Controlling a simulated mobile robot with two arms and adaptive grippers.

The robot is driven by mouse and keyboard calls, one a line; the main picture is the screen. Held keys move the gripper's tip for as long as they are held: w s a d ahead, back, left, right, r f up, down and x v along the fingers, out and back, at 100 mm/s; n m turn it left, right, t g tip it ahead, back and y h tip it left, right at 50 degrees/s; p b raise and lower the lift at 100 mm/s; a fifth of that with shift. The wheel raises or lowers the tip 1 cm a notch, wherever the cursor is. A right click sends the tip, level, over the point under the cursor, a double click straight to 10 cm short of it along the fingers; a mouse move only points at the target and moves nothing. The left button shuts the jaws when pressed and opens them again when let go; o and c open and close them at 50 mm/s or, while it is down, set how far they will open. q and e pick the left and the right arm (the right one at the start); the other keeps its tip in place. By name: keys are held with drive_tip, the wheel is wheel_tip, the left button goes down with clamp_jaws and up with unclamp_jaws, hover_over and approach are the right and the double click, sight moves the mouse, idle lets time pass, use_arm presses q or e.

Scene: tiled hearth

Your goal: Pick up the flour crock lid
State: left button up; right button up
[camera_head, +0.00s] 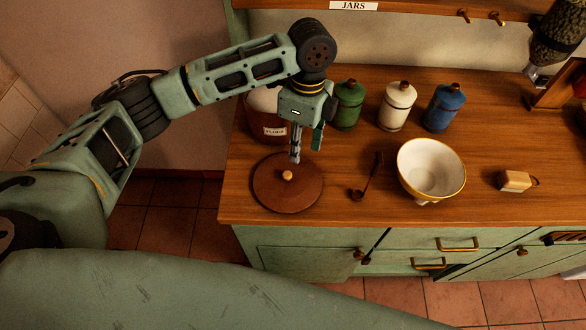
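The flour crock lid (307,187) is a round, flat brown disc with a small light wooden knob (287,175). It lies near the front left edge of the wooden counter. The flour crock (262,131), with a FLOUR label, stands behind it, partly hidden by my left arm. My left gripper (305,156) points down above the back of the lid, close to the knob. Its fingers look apart, with nothing between them. I cannot tell whether a fingertip touches the lid. My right gripper is not in view.
Green (348,106), white (396,107) and blue (444,109) jars stand behind the lid. A dark ladle (368,178), a cream bowl (431,170) and a small wooden-handled block (515,181) lie to the right. A dark mottled object (557,38) shows at top right.

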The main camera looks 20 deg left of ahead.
sight(293, 171)
use_arm(q)
drive_tip(key=shift+o, duration=0.9)
drive_tip(key=shift+s+f, duration=0.25)
drive_tip(key=shift+f, duration=0.15)
drive_tip(key=o, duration=0.6)
drive_tip(key=f, duration=0.1)
drive_tip(key=p, duration=0.1)
drive_tip(key=f, duration=0.1)
drive_tip(key=shift+s+a+f, duration=0.3)
drive_tip(key=shift+a+f, duration=0.05)
drive_tip(key=shift+a, duration=0.05)
drive_tip(key=shift+c, duration=0.2)
drive_tip(key=o, duration=0.4)
drive_tip(key=f, duration=0.1)
drive_tip(key=f+p, duration=0.1)
drive_tip(key=shift+a+f, duration=0.2)
drive_tip(key=shift+f, duration=0.15)
drive_tip(key=o, duration=0.3)
drive_tip(key=shift+s+f, duration=0.1)
drive_tip(key=shift+f, duration=0.5)
drive_tip(key=shift+o, duration=0.2)
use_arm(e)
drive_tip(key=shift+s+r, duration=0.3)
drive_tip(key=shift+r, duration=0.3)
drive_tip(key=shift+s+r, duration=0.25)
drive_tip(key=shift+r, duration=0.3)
use_arm(q)
drive_tip(key=shift+c, duration=0.6)
drive_tip(key=c, duration=1.4)
